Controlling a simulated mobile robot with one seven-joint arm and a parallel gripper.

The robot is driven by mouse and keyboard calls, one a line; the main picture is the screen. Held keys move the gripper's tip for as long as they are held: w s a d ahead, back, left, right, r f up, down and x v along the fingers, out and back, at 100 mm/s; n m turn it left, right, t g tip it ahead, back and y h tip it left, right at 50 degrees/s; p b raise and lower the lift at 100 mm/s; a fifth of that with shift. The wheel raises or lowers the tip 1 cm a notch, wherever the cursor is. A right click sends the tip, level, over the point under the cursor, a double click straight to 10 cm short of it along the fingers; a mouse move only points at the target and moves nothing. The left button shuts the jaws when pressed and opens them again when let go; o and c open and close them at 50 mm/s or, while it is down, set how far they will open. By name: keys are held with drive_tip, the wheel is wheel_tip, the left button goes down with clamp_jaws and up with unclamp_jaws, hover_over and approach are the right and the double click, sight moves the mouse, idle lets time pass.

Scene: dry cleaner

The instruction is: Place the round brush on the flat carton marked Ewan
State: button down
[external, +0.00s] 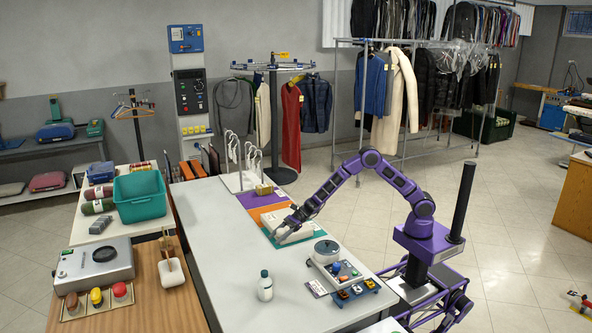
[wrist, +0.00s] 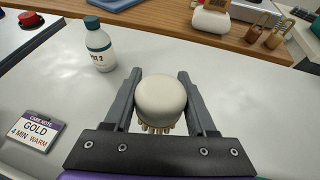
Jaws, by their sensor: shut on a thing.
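The round brush (wrist: 160,100) has a smooth cream dome top and tan bristles below, seen in the wrist view. My gripper (wrist: 161,82) is shut on it, with one dark finger on each side of the dome. In the external view my gripper (external: 283,227) is low over the long table's far right part, at a pale flat carton (external: 301,232) on the coloured strips. I cannot read a name on the carton, and the arm partly covers it. I cannot tell whether the brush touches anything below.
A white bottle (external: 265,286) with a teal cap stands nearer on the grey table (external: 215,245). A care note card (wrist: 36,130) lies to the left in the wrist view. The table's middle is clear.

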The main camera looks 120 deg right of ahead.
drive_tip(key=s+d+r+m+h, duration=0.1)
drive_tip(key=s+d, duration=0.2)
drive_tip(key=d, duration=0.4)
drive_tip(key=s+d+m+h, duration=0.1)
drive_tip(key=s+d+h, duration=0.15)
drive_tip(key=d, duration=0.45)
drive_tip(key=m+h+b, duration=0.2)
drive_tip(key=m+b, duration=0.1)
hover_over(281, 222)
wheel_tip(281, 222, down, 4)
drive_tip(key=shift+d+r, duration=0.1)
drive_tip(key=shift+r, duration=0.1)
drive_tip(key=shift+f+b, duration=0.3)
drive_tip(key=shift+f, duration=2.1)
drive_tip(key=shift+f, duration=0.1)
drive_tip(key=shift+f, duration=0.15)
drive_tip(key=shift+c, duration=1)
unclamp_jaws()
